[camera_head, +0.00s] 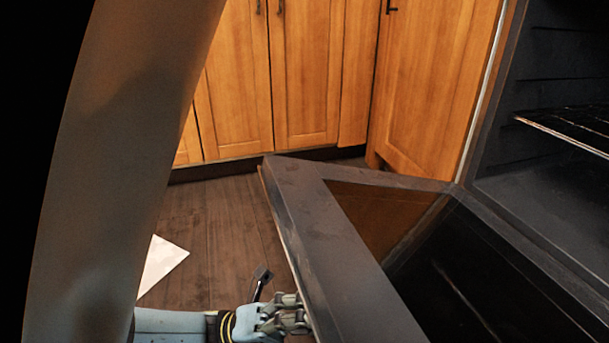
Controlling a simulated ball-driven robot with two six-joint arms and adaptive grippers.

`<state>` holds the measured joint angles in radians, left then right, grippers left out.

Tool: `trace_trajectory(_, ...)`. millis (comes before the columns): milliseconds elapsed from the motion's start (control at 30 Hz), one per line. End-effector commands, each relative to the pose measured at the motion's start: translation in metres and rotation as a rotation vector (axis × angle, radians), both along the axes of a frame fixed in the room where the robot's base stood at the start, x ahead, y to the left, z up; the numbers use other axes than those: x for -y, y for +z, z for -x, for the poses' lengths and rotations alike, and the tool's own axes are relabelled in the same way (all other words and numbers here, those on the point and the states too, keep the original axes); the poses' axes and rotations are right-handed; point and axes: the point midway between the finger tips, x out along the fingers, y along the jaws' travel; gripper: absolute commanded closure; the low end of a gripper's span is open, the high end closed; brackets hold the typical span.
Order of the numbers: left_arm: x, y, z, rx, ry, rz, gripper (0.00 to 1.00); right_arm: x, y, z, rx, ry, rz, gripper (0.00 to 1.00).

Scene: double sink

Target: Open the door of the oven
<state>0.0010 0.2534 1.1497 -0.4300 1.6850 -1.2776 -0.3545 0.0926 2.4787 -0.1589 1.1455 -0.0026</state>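The oven door (330,250) is swung down and open, its dark inner face and glass panel facing up. The oven cavity (540,130) shows at the right with its interior exposed. My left gripper (295,314) comes in from the left at the bottom edge, close against the door's outer edge. Its fingertips are partly hidden by the door edge, so I cannot tell whether they are open or shut. A small dark piece (262,277) sticks up beside the gripper; I cannot tell what it belongs to. My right gripper is out of view.
A wire rack (570,130) sits inside the oven. Wooden cabinets (305,70) stand along the back and beside the oven. The dark wood floor (225,225) left of the door is mostly clear, with a white flat sheet (160,263) on it.

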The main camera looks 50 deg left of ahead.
Motion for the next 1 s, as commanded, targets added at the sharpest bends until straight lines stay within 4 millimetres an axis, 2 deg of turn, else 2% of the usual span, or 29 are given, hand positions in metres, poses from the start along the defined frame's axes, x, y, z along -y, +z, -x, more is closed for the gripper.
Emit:
trace_trajectory(233,-0.029,-0.024,0.028,-0.01,0.003,-0.003,0.56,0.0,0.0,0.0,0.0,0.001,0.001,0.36)
trace_trajectory(400,-0.042,-0.034,0.04,-0.011,0.003,-0.003,0.56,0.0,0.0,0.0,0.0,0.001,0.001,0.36)
trace_trajectory(1000,-0.045,-0.037,0.044,-0.008,0.003,-0.002,0.56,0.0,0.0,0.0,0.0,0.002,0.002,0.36)
